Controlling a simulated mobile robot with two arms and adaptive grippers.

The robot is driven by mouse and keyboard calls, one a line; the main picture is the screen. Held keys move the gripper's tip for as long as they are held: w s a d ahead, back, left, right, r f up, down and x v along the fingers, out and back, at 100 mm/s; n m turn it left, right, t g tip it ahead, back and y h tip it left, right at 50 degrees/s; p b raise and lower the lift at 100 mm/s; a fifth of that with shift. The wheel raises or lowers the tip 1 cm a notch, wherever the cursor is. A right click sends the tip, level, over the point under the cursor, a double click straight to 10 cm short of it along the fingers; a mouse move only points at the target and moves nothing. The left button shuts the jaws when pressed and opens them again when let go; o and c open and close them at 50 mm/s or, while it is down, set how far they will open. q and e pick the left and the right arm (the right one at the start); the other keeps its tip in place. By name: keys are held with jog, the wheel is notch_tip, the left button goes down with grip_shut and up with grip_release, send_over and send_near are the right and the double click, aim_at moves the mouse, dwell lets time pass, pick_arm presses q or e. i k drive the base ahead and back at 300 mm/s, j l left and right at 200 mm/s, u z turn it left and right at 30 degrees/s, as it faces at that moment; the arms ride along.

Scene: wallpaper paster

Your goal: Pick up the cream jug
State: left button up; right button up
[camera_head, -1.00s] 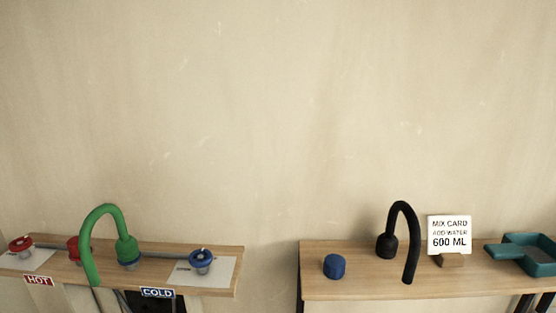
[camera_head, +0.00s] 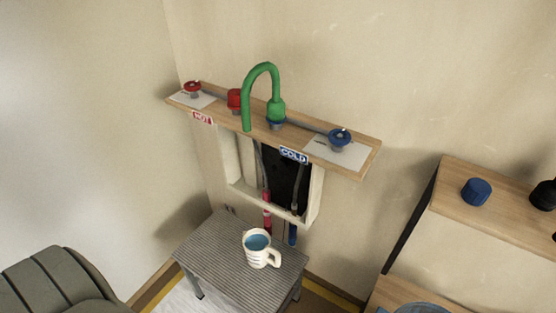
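The cream jug (camera_head: 258,248) stands upright on a grey ribbed stool (camera_head: 215,250), below the green tap (camera_head: 262,92). Its handle points to the lower right, and bluish liquid or a blue inside shows at its top. Neither of my grippers is in view.
A wooden shelf (camera_head: 358,165) with red and blue valves hangs above the stool, with an open cavity and hoses under it. A grey-green padded object (camera_head: 60,285) is at the lower left. A wooden shelf (camera_head: 500,212) with a blue cap (camera_head: 476,191) is at the right.

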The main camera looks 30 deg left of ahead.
aim_at(256, 242)
jog(key=u, duration=1.15)
jog(key=z, duration=2)
jog(key=u, duration=2)
